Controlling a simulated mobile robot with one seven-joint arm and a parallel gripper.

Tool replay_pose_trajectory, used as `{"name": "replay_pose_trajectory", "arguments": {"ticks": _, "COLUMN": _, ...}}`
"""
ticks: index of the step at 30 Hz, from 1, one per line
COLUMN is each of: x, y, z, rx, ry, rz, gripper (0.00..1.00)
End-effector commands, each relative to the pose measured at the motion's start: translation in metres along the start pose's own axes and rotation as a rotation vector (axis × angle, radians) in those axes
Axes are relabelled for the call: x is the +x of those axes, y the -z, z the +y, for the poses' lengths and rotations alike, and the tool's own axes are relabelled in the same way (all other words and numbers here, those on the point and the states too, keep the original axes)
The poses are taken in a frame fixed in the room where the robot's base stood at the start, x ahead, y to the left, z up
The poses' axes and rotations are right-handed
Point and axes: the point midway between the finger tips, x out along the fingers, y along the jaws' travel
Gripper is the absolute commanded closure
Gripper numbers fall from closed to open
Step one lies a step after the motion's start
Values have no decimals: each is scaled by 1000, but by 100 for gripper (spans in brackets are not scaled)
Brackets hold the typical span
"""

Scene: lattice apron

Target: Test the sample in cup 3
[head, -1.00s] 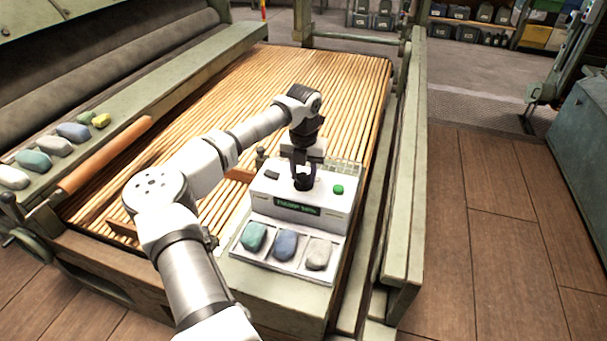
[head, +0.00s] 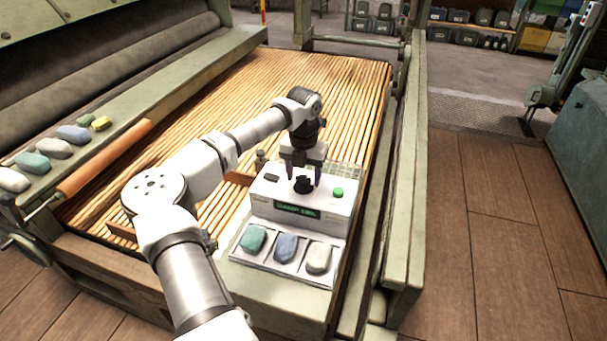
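A white tester box (head: 325,211) stands on the near end of the slatted bed. It has a green button (head: 338,193) and a dark display (head: 297,209) whose green text is too small to read. A small black part (head: 303,186), a cup or a knob, sits on its top. My gripper (head: 303,177) is open right above this part, one finger on each side, apparently holding nothing. I cannot make out any cup number. The tray (head: 250,262) in front of the box has three compartments, holding a teal lump (head: 254,239), a blue lump (head: 286,247) and a whitish lump (head: 318,257).
Several coloured lumps (head: 73,134) lie on the green ledge at left, beside an orange-brown roller (head: 103,158). The slatted bed (head: 300,90) is mostly clear behind the box. A green rail (head: 405,170) runs along the right, with open wooden floor (head: 500,230) beyond.

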Motion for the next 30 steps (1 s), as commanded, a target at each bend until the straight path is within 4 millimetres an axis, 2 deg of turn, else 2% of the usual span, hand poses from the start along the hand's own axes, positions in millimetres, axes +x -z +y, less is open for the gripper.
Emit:
{"name": "replay_pose_trajectory", "arguments": {"ticks": 8, "x": -7, "y": 0, "z": 0, "rx": 0, "ry": -1, "rz": 1, "gripper": 42}}
{"name": "replay_pose_trajectory", "arguments": {"ticks": 11, "x": -21, "y": 0, "z": 0, "rx": 0, "ry": -2, "rz": -1, "gripper": 42}}
{"name": "replay_pose_trajectory", "arguments": {"ticks": 21, "x": -98, "y": -1, "z": 0, "rx": -1, "ry": -2, "rz": -2, "gripper": 42}}
{"name": "replay_pose_trajectory", "arguments": {"ticks": 24, "x": -115, "y": 0, "z": 0, "rx": 0, "ry": -2, "rz": -1, "gripper": 42}}
{"name": "replay_pose_trajectory", "arguments": {"ticks": 30, "x": -135, "y": 0, "z": 0, "rx": -1, "ry": 0, "rz": 0, "gripper": 42}}
